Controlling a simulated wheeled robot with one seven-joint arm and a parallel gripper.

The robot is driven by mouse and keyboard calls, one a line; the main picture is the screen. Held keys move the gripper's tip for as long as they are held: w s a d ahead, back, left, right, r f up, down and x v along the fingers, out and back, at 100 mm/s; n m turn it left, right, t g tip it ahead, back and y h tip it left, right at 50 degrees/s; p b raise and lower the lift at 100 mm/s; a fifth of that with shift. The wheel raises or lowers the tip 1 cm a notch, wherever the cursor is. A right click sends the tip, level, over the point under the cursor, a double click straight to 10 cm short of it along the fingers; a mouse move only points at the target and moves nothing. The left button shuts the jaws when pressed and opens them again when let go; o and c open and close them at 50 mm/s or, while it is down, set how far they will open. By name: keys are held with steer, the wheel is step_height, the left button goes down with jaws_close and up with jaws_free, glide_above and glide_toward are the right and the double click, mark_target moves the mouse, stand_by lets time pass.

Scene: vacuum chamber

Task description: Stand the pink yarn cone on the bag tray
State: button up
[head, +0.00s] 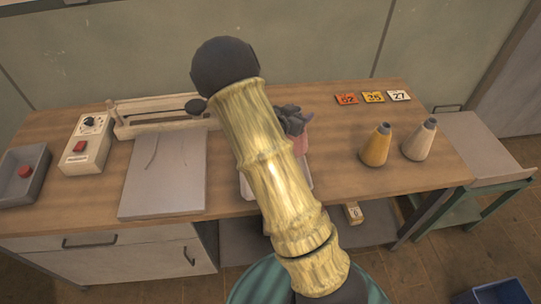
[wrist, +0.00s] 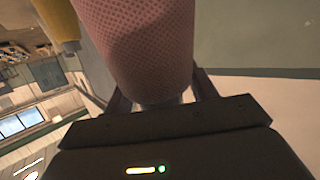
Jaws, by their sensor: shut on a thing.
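The pink yarn cone (wrist: 140,45) fills the upper middle of the wrist view, between the two fingers of my gripper (wrist: 160,92), which is shut on it. In the head view a little of the cone's pink (head: 302,143) shows just right of my arm, below my dark gripper (head: 291,118). A pale tray (head: 306,183), likely the bag tray, lies on the bench behind my arm. Its middle is hidden, and I cannot tell whether the cone touches it.
A yellow cone (head: 376,147) and a cream cone (head: 419,141) stand to the right, before several number cards (head: 373,97). A sealer bar (head: 160,120), grey plate (head: 165,175) and switch box (head: 88,145) occupy the left. Bare bench lies between tray and yellow cone.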

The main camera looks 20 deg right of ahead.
steer(key=s+a, duration=0.1)
steer(key=a, duration=0.6)
steer(key=shift+a+r, duration=0.2)
steer(key=shift+a, duration=0.05)
steer(key=shift+s, duration=0.1)
steer(key=shift+f+p, duration=0.5)
steer(key=shift+f, duration=2.45)
steer(key=shift+f+p, duration=0.5)
steer(key=shift+f, duration=1.55)
steer(key=shift+f, duration=0.2)
steer(key=o, duration=1.7)
